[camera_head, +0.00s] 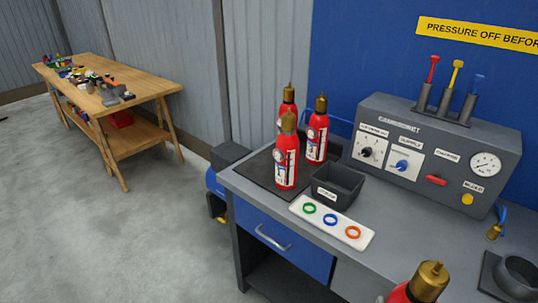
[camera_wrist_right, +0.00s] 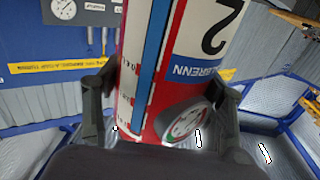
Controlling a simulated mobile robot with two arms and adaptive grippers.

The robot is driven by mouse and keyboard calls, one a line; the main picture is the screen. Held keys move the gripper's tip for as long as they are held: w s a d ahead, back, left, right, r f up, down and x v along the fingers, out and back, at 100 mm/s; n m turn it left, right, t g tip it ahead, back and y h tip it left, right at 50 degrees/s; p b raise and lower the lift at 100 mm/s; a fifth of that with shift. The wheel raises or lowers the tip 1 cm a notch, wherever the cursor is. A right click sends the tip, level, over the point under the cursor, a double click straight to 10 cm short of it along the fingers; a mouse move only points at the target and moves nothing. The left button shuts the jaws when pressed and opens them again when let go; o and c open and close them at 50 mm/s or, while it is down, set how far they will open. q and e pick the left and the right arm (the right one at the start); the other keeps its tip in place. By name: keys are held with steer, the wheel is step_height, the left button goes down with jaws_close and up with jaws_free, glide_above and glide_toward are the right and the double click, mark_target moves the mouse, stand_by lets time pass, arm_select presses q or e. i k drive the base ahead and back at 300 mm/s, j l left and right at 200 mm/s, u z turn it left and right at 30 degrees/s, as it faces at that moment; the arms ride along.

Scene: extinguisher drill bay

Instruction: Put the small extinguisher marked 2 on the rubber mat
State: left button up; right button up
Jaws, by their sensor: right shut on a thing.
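My right gripper (camera_wrist_right: 160,108) is shut on a red extinguisher (camera_wrist_right: 170,75) with a white label, a blue stripe, a large 2 and a round gauge. One finger is on each side of its body. The top of a red extinguisher (camera_head: 424,284) with a brass cap shows at the bottom edge of the head view; the rest is cut off. The dark flat rubber mat (camera_head: 256,172) lies at the bench's left end. Several red extinguishers (camera_head: 287,160) stand upright, grouped on it. My left gripper is in neither view.
A dark open bin (camera_head: 338,196) stands right of the mat. A white plate (camera_head: 332,222) with coloured rings lies in front of it. A grey control panel (camera_head: 432,146) fills the bench's back. A round dark holder (camera_head: 516,276) is at right. The mat's front-left part is bare.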

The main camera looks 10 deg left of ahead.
mark_target(268, 163)
steer(key=i+j, duration=0.25)
steer(key=j, duration=0.15)
steer(key=i+j, duration=0.2)
steer(key=j, duration=0.25)
steer(key=i+j, duration=0.25)
steer(key=j, duration=0.15)
steer(key=i+j, duration=0.2)
steer(key=j, duration=0.25)
steer(key=i+j, duration=0.25)
steer(key=j, duration=0.15)
steer(key=i+j, duration=0.2)
steer(key=j, duration=0.25)
